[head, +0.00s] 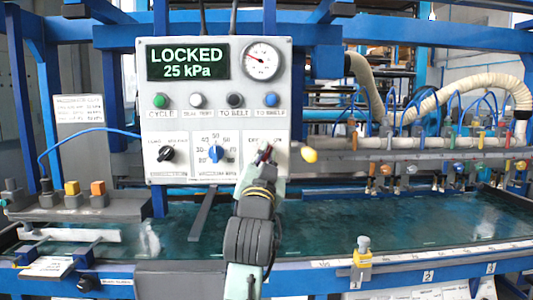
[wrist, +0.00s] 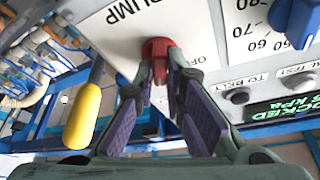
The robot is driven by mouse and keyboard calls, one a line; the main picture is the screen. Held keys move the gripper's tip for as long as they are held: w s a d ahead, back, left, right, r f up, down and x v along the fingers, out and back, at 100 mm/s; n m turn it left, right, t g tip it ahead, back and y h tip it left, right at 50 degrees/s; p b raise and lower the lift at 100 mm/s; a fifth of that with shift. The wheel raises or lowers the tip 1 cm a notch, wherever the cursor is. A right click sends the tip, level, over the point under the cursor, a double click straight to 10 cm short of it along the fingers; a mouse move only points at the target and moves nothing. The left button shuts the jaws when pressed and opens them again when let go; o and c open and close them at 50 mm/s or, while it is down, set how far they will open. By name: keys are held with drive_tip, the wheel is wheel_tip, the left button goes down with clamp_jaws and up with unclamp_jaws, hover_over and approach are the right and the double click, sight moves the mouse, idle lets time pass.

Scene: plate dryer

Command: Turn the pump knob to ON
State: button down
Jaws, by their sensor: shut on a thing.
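The control panel (head: 222,178) faces me. The red pump knob (wrist: 158,48) sits under the PUMP label in the wrist view. My gripper (wrist: 158,80) is shut on the knob, one finger on each side of its red grip. In the head view my gripper (head: 264,158) reaches the panel's lower right, below the OFF and ON labels, and covers most of the knob. In the wrist view OFF can be read beside the knob; ON is not readable there. I cannot tell exactly where the knob points. The display (head: 188,59) reads LOCKED, 25 kPa.
A yellow-ended lever (head: 309,155) sticks out just right of the panel, close to my gripper; it also shows in the wrist view (wrist: 84,115). A blue knob (head: 215,152) and a black knob (head: 166,154) are to the left. Coloured buttons line the panel above.

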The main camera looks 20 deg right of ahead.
drive_tip(key=shift+a+r+m+g+h+p, duration=0.1)
drive_tip(key=shift+m+g+h+p, duration=0.25)
drive_tip(key=shift+m, duration=0.9)
drive_tip(key=shift+r+m+g+h+p, duration=0.1)
drive_tip(key=shift+m+g+h, duration=0.4)
drive_tip(key=shift+m, duration=0.75)
drive_tip(key=shift+f, duration=0.1)
drive_tip(key=c, duration=1.7)
unclamp_jaws()
drive_tip(key=shift+g, duration=0.25)
drive_tip(key=shift+o, duration=0.2)
drive_tip(key=shift+f, duration=0.1)
drive_tip(key=v, duration=1.2)
